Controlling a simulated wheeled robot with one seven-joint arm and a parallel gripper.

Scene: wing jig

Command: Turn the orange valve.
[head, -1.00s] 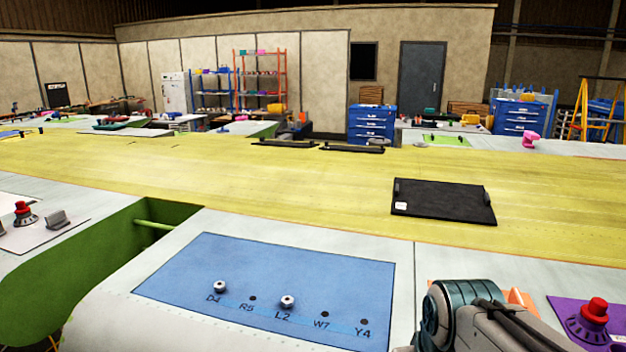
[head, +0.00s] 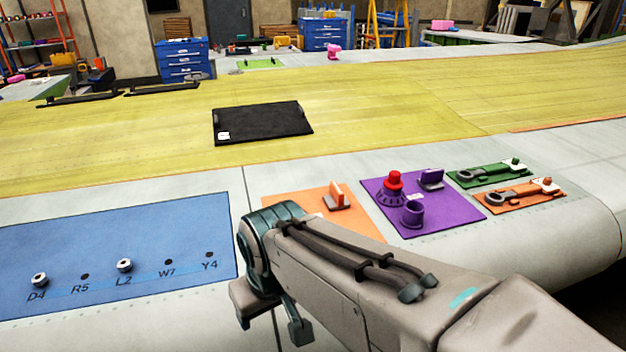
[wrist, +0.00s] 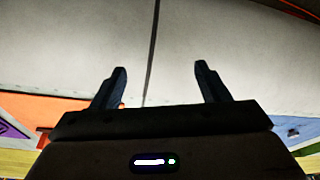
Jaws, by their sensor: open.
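An orange plate (head: 290,206) lies on the grey wing skin, partly hidden behind my arm. An upright orange handle (head: 337,196) on a grey base stands on it. In the wrist view my gripper (wrist: 160,70) is open and empty above bare grey skin, and the orange plate (wrist: 60,104) shows at the left.
A purple plate (head: 455,215) with a red knob (head: 393,181) and other fittings lies between the orange plates. A green plate (head: 478,176) sits behind the right one. A blue lettered panel (head: 110,235) is at left. A black flat board (head: 290,120) lies on the yellow skin.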

